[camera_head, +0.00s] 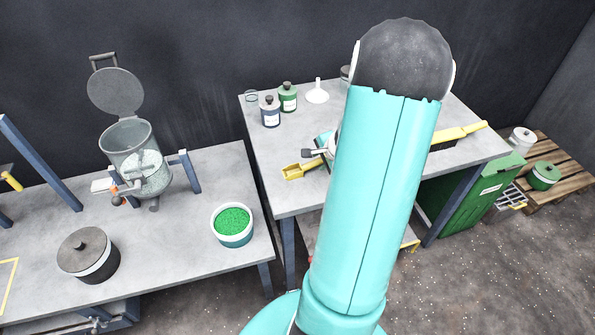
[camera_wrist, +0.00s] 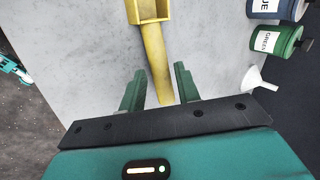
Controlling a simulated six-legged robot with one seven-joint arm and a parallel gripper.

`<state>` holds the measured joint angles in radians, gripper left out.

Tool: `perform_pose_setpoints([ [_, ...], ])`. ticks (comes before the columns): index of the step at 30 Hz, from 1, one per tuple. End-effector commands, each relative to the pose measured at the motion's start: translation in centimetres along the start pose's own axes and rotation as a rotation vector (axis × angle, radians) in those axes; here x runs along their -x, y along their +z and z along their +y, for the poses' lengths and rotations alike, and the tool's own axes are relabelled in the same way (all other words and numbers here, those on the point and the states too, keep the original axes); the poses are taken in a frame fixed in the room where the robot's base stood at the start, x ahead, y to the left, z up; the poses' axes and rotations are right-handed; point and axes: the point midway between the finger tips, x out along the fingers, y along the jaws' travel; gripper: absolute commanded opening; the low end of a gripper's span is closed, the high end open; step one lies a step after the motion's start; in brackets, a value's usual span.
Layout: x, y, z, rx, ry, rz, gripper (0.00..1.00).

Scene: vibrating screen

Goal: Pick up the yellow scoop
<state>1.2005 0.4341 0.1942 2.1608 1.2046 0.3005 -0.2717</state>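The yellow scoop (camera_head: 300,171) lies on the grey right-hand table, its far part hidden behind my arm in the head view. In the wrist view the scoop (camera_wrist: 155,55) has its box-shaped bowl at the top edge and its handle pointing down toward my gripper. My gripper (camera_wrist: 160,88) is open, with a green finger on each side of the handle's end. I see no finger touching the handle, and I cannot tell how high the fingers are above it. In the head view my arm hides most of the gripper.
A blue-labelled bottle (camera_head: 270,112), a green bottle (camera_head: 287,97) and a white funnel (camera_head: 317,92) stand at the table's back left. A yellow-handled brush (camera_head: 460,136) lies at the right. The left table holds a bowl of green granules (camera_head: 232,222) and a lidded pot (camera_head: 88,256).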

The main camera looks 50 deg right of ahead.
Motion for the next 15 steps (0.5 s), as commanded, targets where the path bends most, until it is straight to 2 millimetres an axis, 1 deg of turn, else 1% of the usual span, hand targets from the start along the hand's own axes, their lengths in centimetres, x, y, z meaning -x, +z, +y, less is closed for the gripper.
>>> perform_pose_setpoints([
  [1, -0.65, 0.01, 0.08, -0.003, 0.001, -0.002, 0.32],
  [4, -1.32, 0.02, 0.0, -0.002, 0.0, 0.0, 0.32],
  [11, -1.42, 0.02, -0.03, 0.0, 0.0, 0.001, 0.32],
  [14, -1.41, 0.02, -0.03, 0.0, 0.0, 0.0, 0.15],
  [15, -1.4, 0.03, -0.03, 0.0, 0.0, 0.0, 0.07],
])
